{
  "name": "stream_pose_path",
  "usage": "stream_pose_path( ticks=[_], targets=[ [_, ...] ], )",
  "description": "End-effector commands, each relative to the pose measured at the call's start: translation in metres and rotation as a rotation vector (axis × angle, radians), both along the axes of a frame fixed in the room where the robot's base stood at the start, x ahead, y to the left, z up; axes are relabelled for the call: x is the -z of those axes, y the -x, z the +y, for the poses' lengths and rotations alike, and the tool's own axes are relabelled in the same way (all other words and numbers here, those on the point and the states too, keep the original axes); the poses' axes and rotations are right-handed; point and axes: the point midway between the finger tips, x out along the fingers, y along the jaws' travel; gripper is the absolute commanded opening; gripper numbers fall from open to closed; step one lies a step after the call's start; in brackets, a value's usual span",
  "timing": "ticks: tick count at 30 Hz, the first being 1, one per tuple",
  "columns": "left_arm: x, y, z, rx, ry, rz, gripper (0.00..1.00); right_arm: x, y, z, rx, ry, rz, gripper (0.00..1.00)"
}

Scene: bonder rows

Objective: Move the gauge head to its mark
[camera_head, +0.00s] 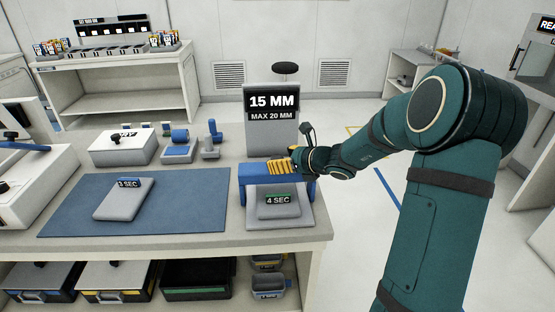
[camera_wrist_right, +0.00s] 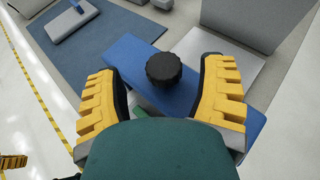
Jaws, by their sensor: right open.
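The blue gauge head (camera_head: 253,172) is a bar lying across the grey gauge stand (camera_head: 297,214) at the table's right end. In the right wrist view the bar (camera_wrist_right: 143,58) carries a round black knob (camera_wrist_right: 163,68). My right gripper (camera_head: 280,167) is open, and its yellow fingers (camera_wrist_right: 163,74) stand on either side of the knob, with gaps showing. In the head view my gripper hides the knob and part of the bar. I cannot make out the mark. My left gripper is not in the head view.
An upright panel (camera_head: 272,132) reading "15 MM MAX 20 MM" stands behind the gauge. A grey block labelled "4 SEC" (camera_head: 279,210) sits in front of the bar. Another, labelled "3 SEC" (camera_head: 124,203), lies on the blue mat (camera_head: 185,208), which is otherwise clear.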

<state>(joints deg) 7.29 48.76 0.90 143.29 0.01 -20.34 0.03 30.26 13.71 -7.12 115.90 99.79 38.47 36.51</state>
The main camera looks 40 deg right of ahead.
Motion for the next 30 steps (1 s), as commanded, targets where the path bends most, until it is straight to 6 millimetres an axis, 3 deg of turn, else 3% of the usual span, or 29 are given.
stream_pose_path(
  ticks=[9, 15, 30],
  targets=[
    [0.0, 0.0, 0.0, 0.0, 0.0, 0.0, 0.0, -0.025, 0.059, -0.015, 0.003, 0.002, -0.001, 0.7],
    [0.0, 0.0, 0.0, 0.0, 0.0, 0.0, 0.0, -0.035, 0.081, -0.019, 0.001, 0.001, 0.001, 0.7],
    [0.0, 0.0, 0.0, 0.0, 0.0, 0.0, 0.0, -0.036, 0.088, -0.02, -0.001, 0.0, 0.002, 0.7]
  ],
)
